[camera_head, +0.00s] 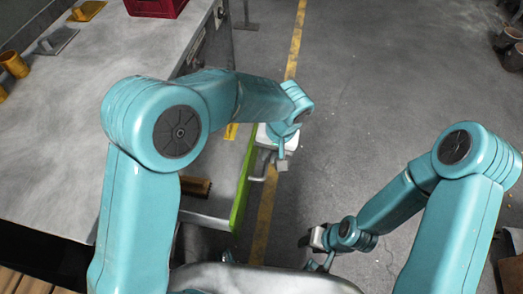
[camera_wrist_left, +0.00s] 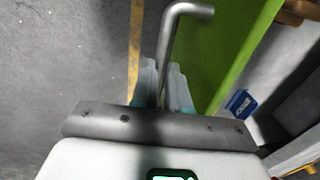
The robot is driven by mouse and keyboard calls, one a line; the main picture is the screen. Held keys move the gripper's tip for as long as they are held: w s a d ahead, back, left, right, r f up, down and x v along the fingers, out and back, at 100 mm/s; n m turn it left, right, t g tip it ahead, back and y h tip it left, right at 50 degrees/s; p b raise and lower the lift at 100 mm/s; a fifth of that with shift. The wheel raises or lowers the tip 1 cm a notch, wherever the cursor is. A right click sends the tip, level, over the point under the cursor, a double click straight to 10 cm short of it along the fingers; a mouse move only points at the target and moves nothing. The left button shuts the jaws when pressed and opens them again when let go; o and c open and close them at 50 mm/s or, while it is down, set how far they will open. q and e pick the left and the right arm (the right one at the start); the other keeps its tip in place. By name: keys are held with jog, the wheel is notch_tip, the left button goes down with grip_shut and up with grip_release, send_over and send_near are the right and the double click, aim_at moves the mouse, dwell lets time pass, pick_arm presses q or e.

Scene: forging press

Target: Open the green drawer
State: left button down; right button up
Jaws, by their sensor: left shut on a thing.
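The green drawer (camera_head: 243,190) stands out from the side of the workbench, its inside partly visible. Its green front also fills the upper right of the left wrist view (camera_wrist_left: 232,50). A bent grey metal handle (camera_wrist_left: 172,35) is on that front. My left gripper (camera_head: 281,161) is at the outer side of the green front, shut on the handle between its pale fingers in the left wrist view (camera_wrist_left: 164,88). My right gripper (camera_head: 318,262) hangs low over the floor, apart from the drawer; its finger opening is too small to tell.
A brown block (camera_head: 196,186) and a blue box (camera_wrist_left: 241,103) are inside the drawer. The workbench (camera_head: 60,130) at left carries a red crate (camera_head: 155,7) and yellow pieces. Pots (camera_head: 511,45) stand at far right. Grey floor with a yellow line is clear.

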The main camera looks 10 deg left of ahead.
pick_arm(q)
jog(key=shift+w+r, duration=0.1)
jog(key=c, duration=1.1)
grip_release()
jog(key=d+r+p, duration=0.1)
jog(key=r, duration=0.4)
jog(key=d+r, duration=0.1)
jog(key=r, duration=0.4)
jog(key=d+r+p, duration=0.1)
jog(key=r, duration=0.5)
jog(key=shift+s+p, duration=0.2)
jog(key=shift+p, duration=0.1)
